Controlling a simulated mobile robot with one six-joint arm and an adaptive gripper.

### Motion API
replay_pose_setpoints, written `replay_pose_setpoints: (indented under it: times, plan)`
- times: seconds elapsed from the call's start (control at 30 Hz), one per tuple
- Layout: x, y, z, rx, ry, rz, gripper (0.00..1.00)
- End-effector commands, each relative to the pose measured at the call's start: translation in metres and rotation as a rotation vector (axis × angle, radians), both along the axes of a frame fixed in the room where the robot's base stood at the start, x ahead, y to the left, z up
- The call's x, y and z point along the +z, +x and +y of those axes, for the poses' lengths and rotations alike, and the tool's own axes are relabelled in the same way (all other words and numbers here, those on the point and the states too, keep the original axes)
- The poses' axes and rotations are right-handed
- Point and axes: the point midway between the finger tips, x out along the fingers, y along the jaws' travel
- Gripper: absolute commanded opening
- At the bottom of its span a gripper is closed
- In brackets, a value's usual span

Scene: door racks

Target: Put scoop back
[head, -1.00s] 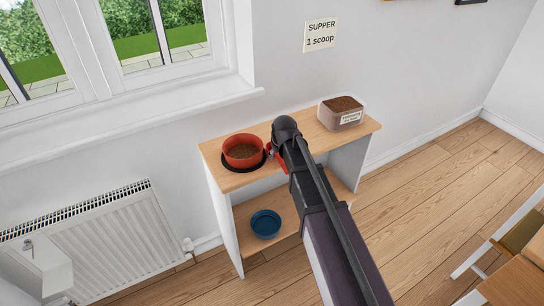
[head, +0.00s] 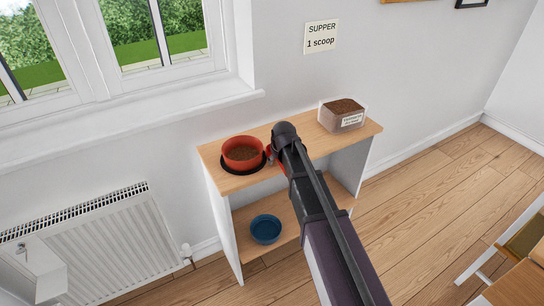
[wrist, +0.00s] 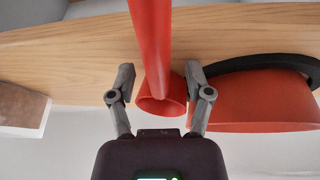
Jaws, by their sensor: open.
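A red scoop (wrist: 162,104) shows in the wrist view, its long handle (wrist: 150,40) running up between my fingers. My gripper (wrist: 158,75) is open, one finger on each side of the scoop, with gaps visible. In the head view my gripper (head: 272,156) is at the shelf top beside the red bowl, and my arm hides most of the scoop. The red bowl (head: 243,163) of brown kibble stands on a black mat. The clear kibble box (head: 342,120) stands at the right end of the top. I cannot tell what the scoop rests on.
The wooden shelf unit (head: 224,183) stands against the wall. A blue bowl (head: 265,229) sits on its lower shelf. A "SUPPER 1 scoop" note (head: 321,36) hangs above. A radiator (head: 110,245) is at left. The floor at right is mostly clear.

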Motion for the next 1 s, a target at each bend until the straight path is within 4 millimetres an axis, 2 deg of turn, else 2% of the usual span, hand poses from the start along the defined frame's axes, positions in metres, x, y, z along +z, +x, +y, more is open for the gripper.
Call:
replay_pose_setpoints:
  times: [0.07,0.2,0.27,0.3,0.73,1.0]
  plan:
    - [0.000,0.000,0.000,0.000,0.000,0.000,0.65]
    - [0.000,0.000,0.000,0.000,0.000,0.000,0.24]
    - [0.000,0.000,0.000,0.000,0.000,0.000,0.06]
    - [0.000,0.000,0.000,0.000,0.000,0.000,0.00]
    - [0.001,0.000,0.000,0.000,0.000,0.000,0.00]
    - [0.010,0.000,0.000,0.000,0.000,0.000,0.00]
